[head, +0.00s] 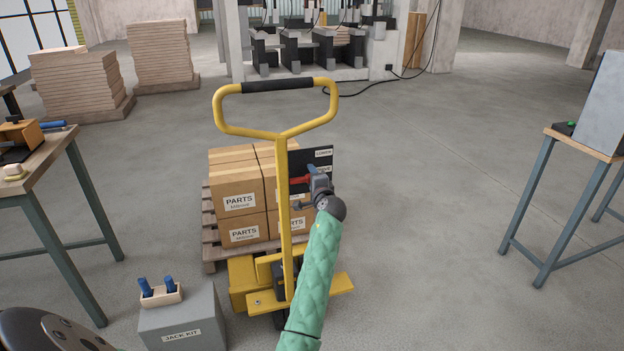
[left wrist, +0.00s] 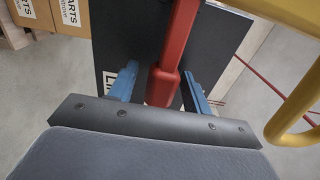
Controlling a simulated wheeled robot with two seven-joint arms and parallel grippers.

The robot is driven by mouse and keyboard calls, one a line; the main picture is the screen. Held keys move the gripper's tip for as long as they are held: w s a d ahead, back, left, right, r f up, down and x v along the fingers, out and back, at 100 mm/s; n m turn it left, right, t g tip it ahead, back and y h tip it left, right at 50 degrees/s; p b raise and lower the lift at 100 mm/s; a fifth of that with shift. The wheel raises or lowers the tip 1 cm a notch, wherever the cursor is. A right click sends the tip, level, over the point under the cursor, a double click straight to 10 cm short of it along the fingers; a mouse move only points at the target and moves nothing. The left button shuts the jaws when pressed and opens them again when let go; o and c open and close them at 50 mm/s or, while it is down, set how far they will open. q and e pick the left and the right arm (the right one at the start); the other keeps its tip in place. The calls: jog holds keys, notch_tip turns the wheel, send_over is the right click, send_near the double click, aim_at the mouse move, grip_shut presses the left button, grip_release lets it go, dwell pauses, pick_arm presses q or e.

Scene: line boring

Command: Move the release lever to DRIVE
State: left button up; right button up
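The red release lever (head: 298,181) shows beside the yellow handle post of the pallet jack. In the left wrist view the red lever (left wrist: 164,86) runs between my two blue fingers. My left gripper (head: 316,182) is open around it, with a finger on each side; the right finger looks nearer to it. I cannot tell whether either finger touches it. Behind the lever is a black plate (head: 323,156) with white labels; the upper reads LOWER, and the lower one is partly hidden. The lever's exact setting is hard to tell. My right gripper is not in view.
The yellow pallet jack handle (head: 277,85) rises just left of my gripper. Cartons marked PARTS (head: 238,202) sit on a wooden pallet (head: 208,231). A grey jack kit box (head: 182,320) stands front left.

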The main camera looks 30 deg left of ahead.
pick_arm(q)
jog(key=b+v, duration=0.1)
jog(key=v, duration=0.6)
jog(key=shift+s+d, duration=0.25)
jog(key=shift+s, duration=0.05)
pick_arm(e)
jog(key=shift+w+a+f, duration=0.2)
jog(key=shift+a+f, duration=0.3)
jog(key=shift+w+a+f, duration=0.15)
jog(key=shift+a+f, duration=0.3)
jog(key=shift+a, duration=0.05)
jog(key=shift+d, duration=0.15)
